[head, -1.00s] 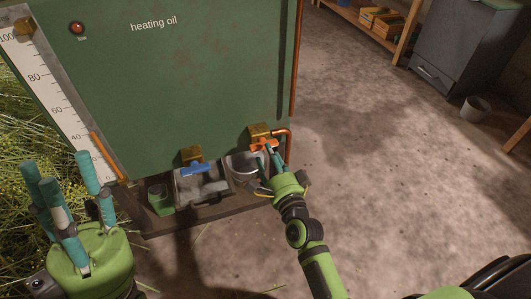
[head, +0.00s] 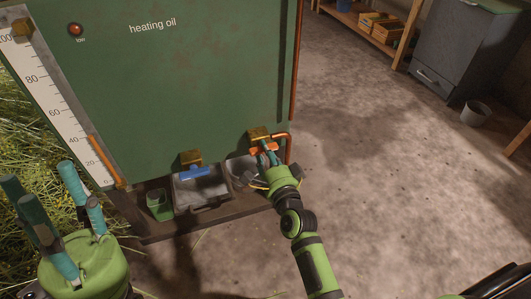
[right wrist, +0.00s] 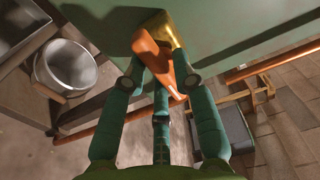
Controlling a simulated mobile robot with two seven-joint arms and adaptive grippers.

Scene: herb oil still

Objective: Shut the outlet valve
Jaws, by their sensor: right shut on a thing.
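An orange valve handle (head: 263,149) sits on a brass valve body (head: 258,133) low at the right of the green tank's front, beside a copper pipe (head: 288,150). My right gripper (head: 267,156) is shut on this handle. In the right wrist view the orange handle (right wrist: 152,55) lies between the teal fingers of the gripper (right wrist: 162,68), with the brass body (right wrist: 160,25) behind it. The fingers cover part of the handle. My left gripper (head: 58,205) is open and empty at the lower left, away from the valves.
A blue-handled valve (head: 196,173) is on the same tank (head: 200,80), above a grey tray (head: 203,204). A green cup (head: 159,206) and a metal pot (head: 233,170) stand on the low shelf. The floor to the right is clear up to a grey bin (head: 475,113).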

